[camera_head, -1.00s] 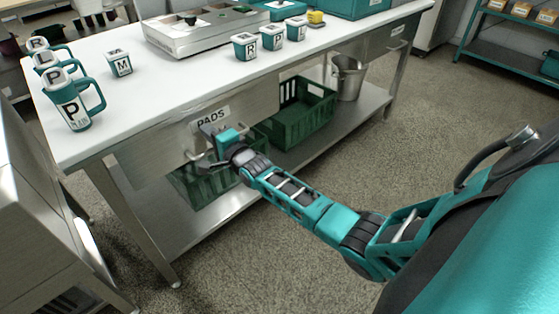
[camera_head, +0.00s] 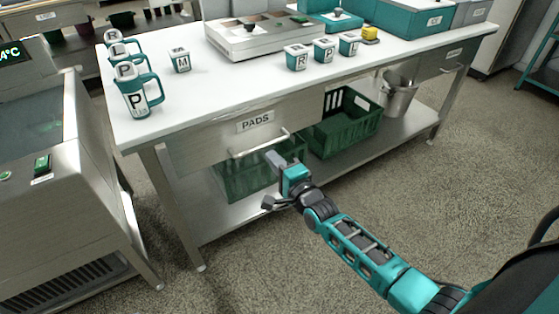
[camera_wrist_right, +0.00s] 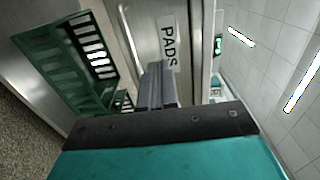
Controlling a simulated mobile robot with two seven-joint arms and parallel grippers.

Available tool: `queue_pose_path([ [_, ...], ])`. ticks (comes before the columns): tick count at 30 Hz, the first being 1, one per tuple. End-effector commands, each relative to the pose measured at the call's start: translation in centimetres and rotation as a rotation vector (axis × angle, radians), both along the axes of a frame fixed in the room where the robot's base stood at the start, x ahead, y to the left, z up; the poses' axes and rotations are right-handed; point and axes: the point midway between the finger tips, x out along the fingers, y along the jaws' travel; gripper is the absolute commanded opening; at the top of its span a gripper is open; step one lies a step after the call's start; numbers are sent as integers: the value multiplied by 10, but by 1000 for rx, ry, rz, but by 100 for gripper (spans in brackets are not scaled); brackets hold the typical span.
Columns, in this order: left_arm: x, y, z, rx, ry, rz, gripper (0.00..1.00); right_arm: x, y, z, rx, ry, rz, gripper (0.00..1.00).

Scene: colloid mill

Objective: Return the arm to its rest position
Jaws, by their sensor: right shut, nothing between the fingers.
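My right gripper (camera_head: 270,180) is in front of the steel table, just below and in front of the drawer labelled PADS (camera_head: 250,125). It is shut and empty, apart from the drawer's bar handle (camera_head: 258,146). The drawer front looks flush with the table. In the right wrist view, the shut fingers (camera_wrist_right: 158,85) point toward the PADS label (camera_wrist_right: 168,45), with the handle (camera_wrist_right: 128,38) to their left. My right arm reaches in from the lower right. My left gripper is not in view.
A steel machine (camera_head: 65,180) stands at left. Floor at front is clear.

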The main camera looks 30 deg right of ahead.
Motion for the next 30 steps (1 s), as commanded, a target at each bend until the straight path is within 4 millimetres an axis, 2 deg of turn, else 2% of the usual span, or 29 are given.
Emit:
queue_pose_path([
  [4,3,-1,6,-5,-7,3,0,-14,-1,0,0,1,0,0],
  [11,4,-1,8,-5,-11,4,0,-19,-1,0,-3,0,1,0],
  [15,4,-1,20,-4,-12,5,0,-33,8,2,-108,32,22,0],
  [17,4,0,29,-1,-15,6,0,-47,16,2,-215,63,45,0],
  [20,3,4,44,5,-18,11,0,-81,32,4,-460,124,108,0],
  [24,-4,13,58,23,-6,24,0,-135,52,10,-855,197,235,0],
  [30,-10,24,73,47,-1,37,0,-200,66,25,-1329,247,435,0],
])
